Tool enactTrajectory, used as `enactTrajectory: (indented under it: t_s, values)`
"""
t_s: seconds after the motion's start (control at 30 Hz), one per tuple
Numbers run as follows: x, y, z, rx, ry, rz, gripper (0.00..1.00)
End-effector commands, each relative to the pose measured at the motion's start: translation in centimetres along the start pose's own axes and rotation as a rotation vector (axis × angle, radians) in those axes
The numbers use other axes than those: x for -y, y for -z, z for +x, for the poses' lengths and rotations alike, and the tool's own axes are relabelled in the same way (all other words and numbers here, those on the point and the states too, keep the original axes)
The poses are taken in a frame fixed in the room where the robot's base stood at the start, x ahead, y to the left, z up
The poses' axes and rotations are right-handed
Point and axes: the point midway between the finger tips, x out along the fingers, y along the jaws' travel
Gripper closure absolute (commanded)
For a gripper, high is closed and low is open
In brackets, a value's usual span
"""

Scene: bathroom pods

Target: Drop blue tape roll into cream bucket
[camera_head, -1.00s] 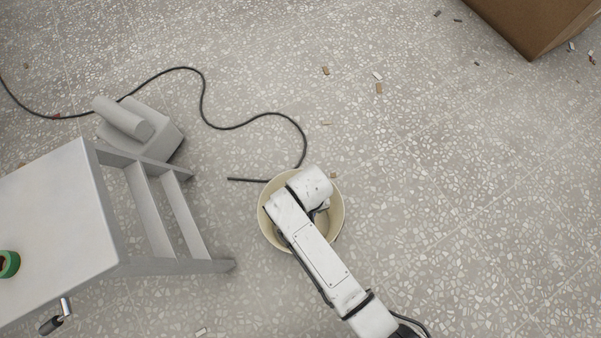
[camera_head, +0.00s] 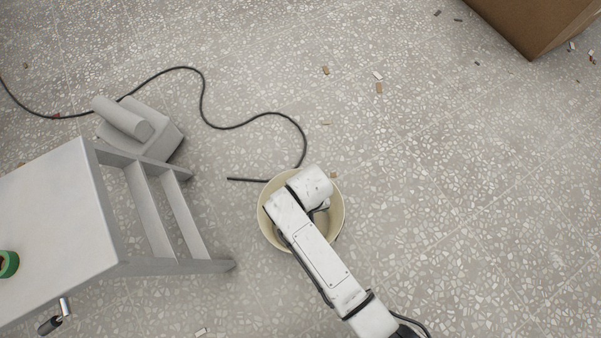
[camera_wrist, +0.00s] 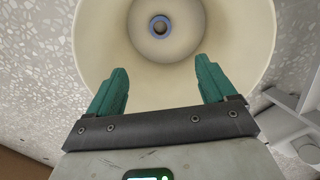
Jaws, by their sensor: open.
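The cream bucket (camera_head: 335,220) stands on the floor, partly hidden under my arm in the head view. In the wrist view the bucket (camera_wrist: 245,70) opens toward the camera. The blue tape roll (camera_wrist: 160,18) shows inside it, around the middle of the bottom. My gripper (camera_wrist: 158,76) is open and empty over the bucket, its two green fingers spread wide. The fingers are apart from the roll. In the head view my arm hides the roll and the fingers.
A grey step stand (camera_head: 60,215) is at the left, with a green tape roll (camera_head: 9,263) on its top. A grey machine (camera_head: 140,130) and a black cable (camera_head: 240,125) lie behind it. A cardboard box (camera_head: 530,25) is at the top right. The floor right of the bucket is mostly clear.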

Motion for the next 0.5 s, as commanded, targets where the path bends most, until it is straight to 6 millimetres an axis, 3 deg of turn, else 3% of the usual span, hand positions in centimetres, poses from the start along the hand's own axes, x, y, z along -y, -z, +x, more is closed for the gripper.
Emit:
enactTrajectory:
  t_s: [0.3,0.5]
  values:
    - [0.0,0.0,-6.1,-0.002,0.001,-0.001,0.16]
    - [0.0,0.0,-9.1,-0.001,0.000,0.000,0.16]
